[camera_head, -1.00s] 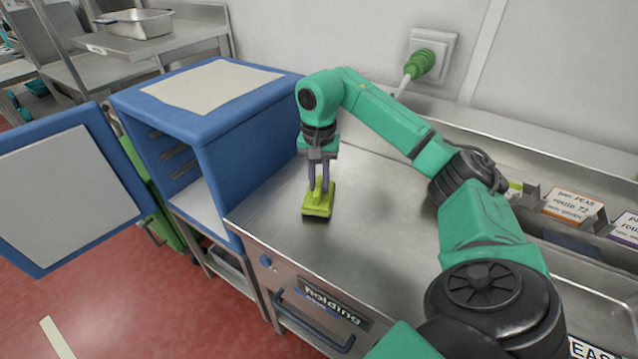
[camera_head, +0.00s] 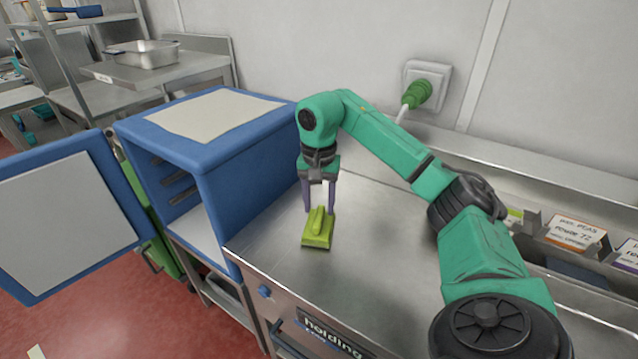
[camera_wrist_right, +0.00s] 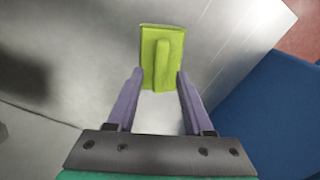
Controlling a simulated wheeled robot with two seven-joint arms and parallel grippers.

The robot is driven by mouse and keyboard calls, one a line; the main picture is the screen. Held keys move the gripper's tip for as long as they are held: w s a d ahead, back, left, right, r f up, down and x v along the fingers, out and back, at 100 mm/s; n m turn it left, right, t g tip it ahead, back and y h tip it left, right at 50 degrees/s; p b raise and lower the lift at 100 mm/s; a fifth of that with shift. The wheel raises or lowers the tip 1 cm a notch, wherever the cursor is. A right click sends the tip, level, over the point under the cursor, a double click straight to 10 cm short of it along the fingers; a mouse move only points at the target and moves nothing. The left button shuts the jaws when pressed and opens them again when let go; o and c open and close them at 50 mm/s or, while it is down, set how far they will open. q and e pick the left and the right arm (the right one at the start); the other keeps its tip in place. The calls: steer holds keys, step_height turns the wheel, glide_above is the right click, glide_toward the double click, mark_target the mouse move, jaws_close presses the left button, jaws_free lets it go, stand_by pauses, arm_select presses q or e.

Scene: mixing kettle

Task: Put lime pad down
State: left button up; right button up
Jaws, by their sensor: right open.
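The lime pad (camera_head: 317,231) lies flat on the steel worktop, its raised grip facing up. My left gripper is not in view.
A blue cabinet (camera_head: 245,150) with its door (camera_head: 70,215) swung open stands left of the steel worktop (camera_head: 385,265). Labelled boxes (camera_head: 576,234) sit in a rack at the right. A green plug (camera_head: 416,95) is in the wall. The worktop around the pad is clear.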

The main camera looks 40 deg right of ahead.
mark_target(319, 215)
step_height(319, 215, up, 10)
steer(key=p, duration=0.3)
steer(key=shift+f+p, duration=0.25)
steer(key=shift+p, duration=0.1)
